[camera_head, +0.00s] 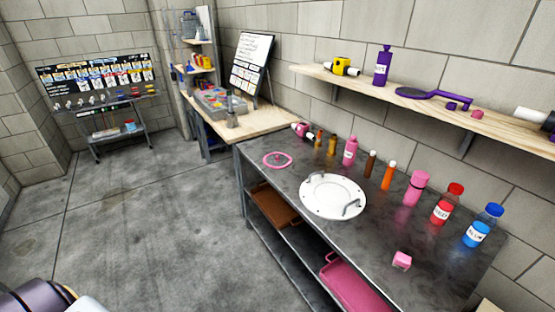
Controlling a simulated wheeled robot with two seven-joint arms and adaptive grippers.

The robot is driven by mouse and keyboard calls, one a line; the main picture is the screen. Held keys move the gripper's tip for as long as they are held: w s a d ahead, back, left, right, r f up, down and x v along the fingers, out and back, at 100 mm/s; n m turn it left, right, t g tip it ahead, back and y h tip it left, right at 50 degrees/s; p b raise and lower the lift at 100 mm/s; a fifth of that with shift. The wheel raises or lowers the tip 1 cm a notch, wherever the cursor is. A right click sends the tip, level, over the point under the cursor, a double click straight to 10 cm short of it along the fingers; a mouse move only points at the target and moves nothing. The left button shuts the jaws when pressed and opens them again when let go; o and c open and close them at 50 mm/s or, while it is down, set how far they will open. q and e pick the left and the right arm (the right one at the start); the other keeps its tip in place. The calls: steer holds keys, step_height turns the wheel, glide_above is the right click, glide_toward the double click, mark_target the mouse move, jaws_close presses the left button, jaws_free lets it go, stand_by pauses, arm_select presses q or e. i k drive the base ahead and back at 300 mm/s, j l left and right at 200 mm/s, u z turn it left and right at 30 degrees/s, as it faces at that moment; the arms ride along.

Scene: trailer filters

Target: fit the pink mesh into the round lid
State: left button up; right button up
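The pink mesh (277,160) is a flat pink ring with a mesh centre. It lies on the dark metal table at the table's far left end. The round lid (327,200) is a white disc with two grey handles. It lies flat on the same table, to the right of the mesh and apart from it. Neither gripper shows in the head view.
Several bottles stand along the table's wall side, including a red-capped one (441,207) and a blue one (479,230). A wall shelf (440,104) overhangs the back. Floor (150,210) left of the table is clear.

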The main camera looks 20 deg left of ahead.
mark_target(331, 197)
steer(key=i+j, duration=0.3)
steer(key=i+j+z, duration=0.1)
steer(key=i+j, duration=0.15)
steer(key=j, duration=0.2)
steer(key=i+j+z, duration=0.1)
steer(key=i+j, duration=0.45)
steer(key=j, duration=0.3)
steer(key=i+j+z, duration=0.1)
steer(key=i+j, duration=0.15)
steer(key=j, duration=0.15)
steer(key=i+j, duration=0.25)
steer(key=j, duration=0.2)
steer(key=z, duration=0.05)
